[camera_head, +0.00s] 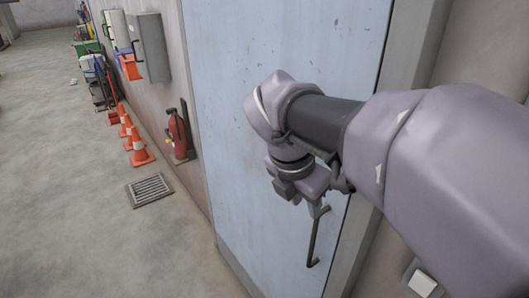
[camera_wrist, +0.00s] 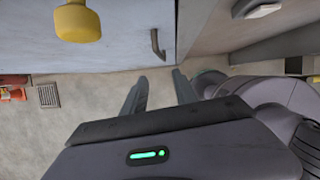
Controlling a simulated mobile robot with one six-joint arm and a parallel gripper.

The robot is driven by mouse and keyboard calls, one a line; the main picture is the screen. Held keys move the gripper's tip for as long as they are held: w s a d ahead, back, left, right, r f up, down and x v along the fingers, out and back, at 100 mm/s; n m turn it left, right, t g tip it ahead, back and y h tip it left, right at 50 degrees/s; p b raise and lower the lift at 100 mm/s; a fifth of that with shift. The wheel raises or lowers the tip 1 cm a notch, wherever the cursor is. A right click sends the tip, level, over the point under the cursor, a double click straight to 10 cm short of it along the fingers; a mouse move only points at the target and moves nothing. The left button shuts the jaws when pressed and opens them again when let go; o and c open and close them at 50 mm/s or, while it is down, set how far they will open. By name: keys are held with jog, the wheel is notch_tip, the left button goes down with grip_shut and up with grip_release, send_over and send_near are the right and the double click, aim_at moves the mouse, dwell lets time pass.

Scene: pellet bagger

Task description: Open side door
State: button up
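The side door (camera_head: 270,45) is a pale blue, scuffed panel that looks shut in its grey frame; it also fills the upper left of the wrist view (camera_wrist: 120,50). Its handle is a thin dark bar (camera_head: 314,238), low near the right edge, and it shows in the wrist view as a hooked bar (camera_wrist: 158,43). My gripper (camera_wrist: 160,77) is open and empty, its two fingers apart. The handle appears just beyond the fingertips, with no clear contact. In the head view my arm crosses the door, and the wrist hides part of it near the handle.
A yellow rounded knob (camera_wrist: 78,25) shows at the door in the wrist view. A white switch (camera_head: 424,283) is on the wall right of the frame. A red extinguisher (camera_head: 179,135), orange cones (camera_head: 139,150) and a floor grate (camera_head: 150,189) are left.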

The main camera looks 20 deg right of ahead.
aim_at(314, 230)
jog(key=shift+n, duration=0.5)
jog(key=b+x, duration=0.3)
jog(key=x, duration=0.2)
jog(key=b+x, duration=0.3)
jog(key=x, duration=0.3)
jog(key=b+x, duration=0.3)
jog(key=x, duration=0.3)
jog(key=shift+w+d+f, duration=0.1)
jog(key=shift+w+d, duration=0.05)
jog(key=shift+d, duration=0.2)
grip_shut()
